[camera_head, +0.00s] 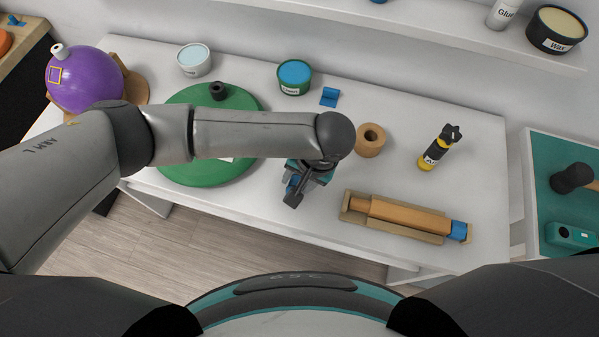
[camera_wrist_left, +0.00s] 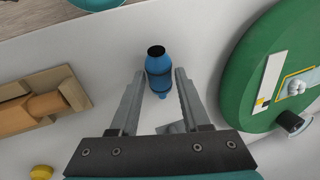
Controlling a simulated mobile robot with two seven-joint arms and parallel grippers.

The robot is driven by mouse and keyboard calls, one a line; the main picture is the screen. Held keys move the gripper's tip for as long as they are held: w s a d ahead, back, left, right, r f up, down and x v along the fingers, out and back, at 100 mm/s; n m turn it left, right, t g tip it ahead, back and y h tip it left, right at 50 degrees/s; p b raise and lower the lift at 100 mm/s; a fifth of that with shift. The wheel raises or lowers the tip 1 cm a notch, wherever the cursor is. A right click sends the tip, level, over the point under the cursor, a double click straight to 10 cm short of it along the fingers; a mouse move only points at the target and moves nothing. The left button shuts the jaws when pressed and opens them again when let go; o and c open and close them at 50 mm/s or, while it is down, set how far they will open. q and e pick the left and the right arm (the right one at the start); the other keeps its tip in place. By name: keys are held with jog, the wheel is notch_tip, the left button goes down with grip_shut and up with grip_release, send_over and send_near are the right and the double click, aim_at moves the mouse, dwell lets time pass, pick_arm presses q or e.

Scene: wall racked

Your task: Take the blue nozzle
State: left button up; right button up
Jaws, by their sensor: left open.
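The blue nozzle (camera_wrist_left: 158,72) is a small blue piece with a dark round opening at its top end. In the left wrist view it lies between the two open fingers of my left gripper (camera_wrist_left: 156,88), with a visible gap on each side. In the head view my left gripper (camera_head: 294,194) points down over the front part of the white table, and a bit of the blue nozzle (camera_head: 293,184) shows beside its fingers. The rest of it is hidden by the gripper and arm. My right gripper is not in view.
On the white table (camera_head: 410,100) stand a green disc (camera_head: 190,168), a wooden ring (camera_head: 370,140), a black-and-yellow bottle (camera_head: 437,150), a wooden holder with a blue-ended bar (camera_head: 405,215), tubs and a blue block (camera_head: 330,97). A purple ball (camera_head: 85,80) is at the left.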

pick_arm(q)
jog(key=shift+x, duration=0.75)
jog(key=shift+c, duration=0.4)
grip_shut()
